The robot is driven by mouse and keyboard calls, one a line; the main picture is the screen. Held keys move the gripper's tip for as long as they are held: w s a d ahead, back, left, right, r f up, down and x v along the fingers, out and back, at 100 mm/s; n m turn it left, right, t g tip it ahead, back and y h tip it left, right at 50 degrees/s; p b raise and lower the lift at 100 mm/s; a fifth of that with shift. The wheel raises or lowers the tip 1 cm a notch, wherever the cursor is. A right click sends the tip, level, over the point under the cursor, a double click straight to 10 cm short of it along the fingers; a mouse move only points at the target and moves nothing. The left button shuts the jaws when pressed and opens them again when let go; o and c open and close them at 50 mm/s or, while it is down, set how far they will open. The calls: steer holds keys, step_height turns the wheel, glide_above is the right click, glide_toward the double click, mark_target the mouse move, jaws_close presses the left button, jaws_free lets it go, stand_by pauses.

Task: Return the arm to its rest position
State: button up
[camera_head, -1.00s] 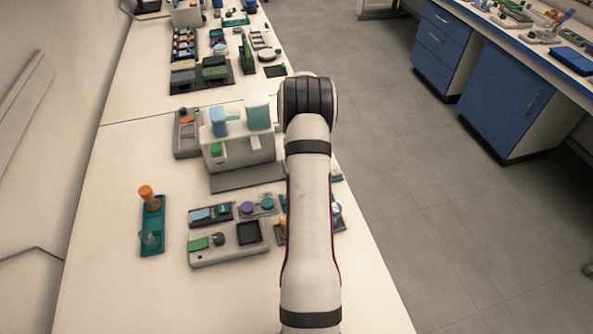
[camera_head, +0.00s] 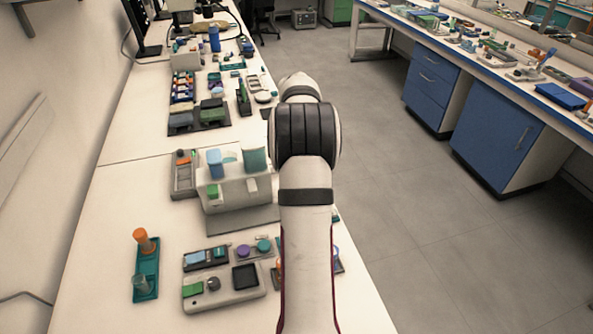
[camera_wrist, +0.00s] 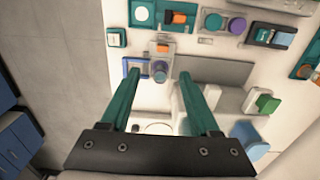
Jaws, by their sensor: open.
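My gripper (camera_wrist: 158,75) shows in the wrist view with its two teal fingers spread apart and nothing held between them. The head view shows my arm reaching forward along the bench's right edge; the gripper itself is hidden there.
A white instrument (camera_head: 235,196) with blue and green blocks stands left of my arm. A grey control panel (camera_head: 222,295) and a teal tray (camera_head: 146,272) with an orange-topped piece lie nearer. Open floor (camera_head: 420,230) and blue cabinets (camera_head: 497,135) are on the right.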

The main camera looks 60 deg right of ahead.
step_height(320, 180, up, 2)
stand_by(0.5)
steer(key=w+a+r+n, duration=0.1)
steer(key=w+a+r, duration=0.2)
steer(key=a, duration=0.4)
steer(key=w+a+r, duration=0.2)
steer(key=a, duration=0.5)
steer(key=s+a+r+n+y, duration=0.1)
steer(key=a, duration=0.8)
steer(key=s+a+r, duration=0.2)
steer(key=a, duration=0.7)
steer(key=s+a+f+n, duration=0.1)
steer(key=s+a+f, duration=0.3)
steer(key=s+a, duration=0.9)
steer(key=shift+s+y, duration=0.4)
steer(key=shift+s, duration=0.05)
